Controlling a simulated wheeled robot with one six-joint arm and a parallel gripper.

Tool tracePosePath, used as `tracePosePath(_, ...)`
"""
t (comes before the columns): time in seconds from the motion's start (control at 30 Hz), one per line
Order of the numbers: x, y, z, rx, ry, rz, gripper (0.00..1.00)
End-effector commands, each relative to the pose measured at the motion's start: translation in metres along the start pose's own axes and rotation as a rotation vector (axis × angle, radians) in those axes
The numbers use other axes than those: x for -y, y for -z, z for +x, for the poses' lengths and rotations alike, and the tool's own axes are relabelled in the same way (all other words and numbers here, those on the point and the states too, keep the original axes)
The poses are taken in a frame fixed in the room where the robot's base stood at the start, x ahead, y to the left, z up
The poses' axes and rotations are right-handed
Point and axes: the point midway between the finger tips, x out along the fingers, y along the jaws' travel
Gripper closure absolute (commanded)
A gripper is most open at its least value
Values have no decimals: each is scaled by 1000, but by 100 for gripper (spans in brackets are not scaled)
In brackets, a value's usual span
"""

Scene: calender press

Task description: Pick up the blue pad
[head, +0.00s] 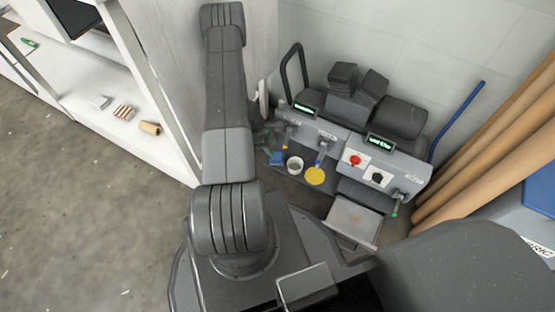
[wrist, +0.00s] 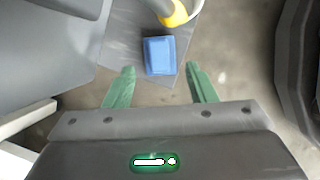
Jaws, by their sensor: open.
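The blue pad (wrist: 160,56) is a small block near the corner of a grey plate (wrist: 125,48) in the wrist view. It also shows small in the head view (head: 277,158), left of a white cup (head: 295,165). My gripper (wrist: 161,73) is open, with its two green fingers apart. The pad appears between and just beyond the fingertips, with a gap on both sides. I cannot tell the height of the fingers above it. In the head view my arm and the dark machine parts partly hide the gripper.
A yellow disc (head: 315,176) lies right of the cup. The grey press (head: 345,150) with a red button and levers stands behind. A metal tray (head: 352,222) juts out at its front. Brown rolls (head: 490,150) lean at the right. White shelving (head: 110,100) stands left.

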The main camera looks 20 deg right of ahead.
Motion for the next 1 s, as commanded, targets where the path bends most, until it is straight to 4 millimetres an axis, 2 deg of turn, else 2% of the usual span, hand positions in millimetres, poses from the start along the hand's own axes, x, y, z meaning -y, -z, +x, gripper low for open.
tracePosePath(0.03,1,1,8,0,2,0,49)
tracePosePath(0.27,0,2,20,-1,0,2,49)
tracePosePath(0.6,-1,7,65,-1,1,2,49)
tracePosePath(0.83,-1,7,65,-1,0,1,49)
tracePosePath(0.87,-1,7,65,-1,0,1,53)
tracePosePath(1.0,-1,7,65,-1,0,1,80)
